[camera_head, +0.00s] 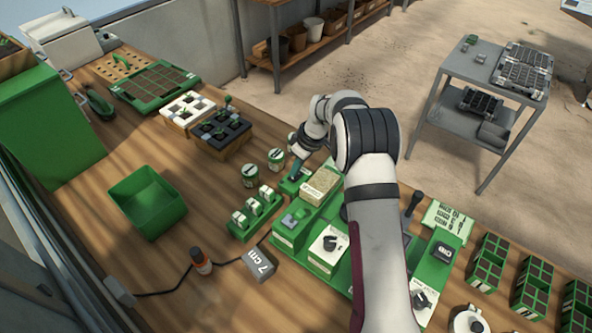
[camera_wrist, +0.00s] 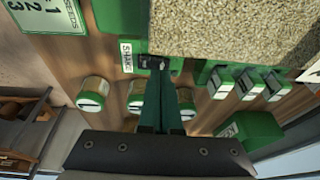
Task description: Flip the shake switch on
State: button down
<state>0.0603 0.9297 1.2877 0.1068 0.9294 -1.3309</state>
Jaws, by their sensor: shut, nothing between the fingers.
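The shake switch (camera_wrist: 151,62) is a small black rocker on a green housing, with a white label reading "SHAKE" (camera_wrist: 126,55) beside it in the wrist view. My gripper (camera_wrist: 161,72) is shut and empty, its dark green fingers together with the tips at the switch. The tips overlap the switch's right part; I cannot tell whether they press on it. Which way the rocker is tipped is unclear. In the head view my gripper (camera_head: 292,176) points down at the far left end of the green seeder (camera_head: 330,208), and its fingertips hide the switch.
A seed-filled tray (camera_wrist: 232,28) lies right by the fingers. Several lidded white-and-green pots (camera_wrist: 92,95) stand near them. A holder with several white-topped pieces (camera_head: 254,212) sits left of the seeder. A green bin (camera_head: 147,200) and a grey "7 cm" block (camera_head: 259,264) are farther left.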

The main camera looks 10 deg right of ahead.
jog(key=shift+f, duration=0.5)
jog(key=shift+s+a+f, duration=0.2)
jog(key=shift+f, duration=0.1)
jog(key=shift+w+d, duration=0.1)
jog(key=shift+w+d+r, duration=0.15)
jog(key=shift+w+d, duration=0.3)
jog(key=shift+d, duration=0.05)
jog(key=shift+r, duration=0.1)
jog(key=w+v, duration=0.1)
jog(key=v, duration=1.2)
jog(key=shift+a+r, duration=0.15)
jog(key=shift+r, duration=0.35)
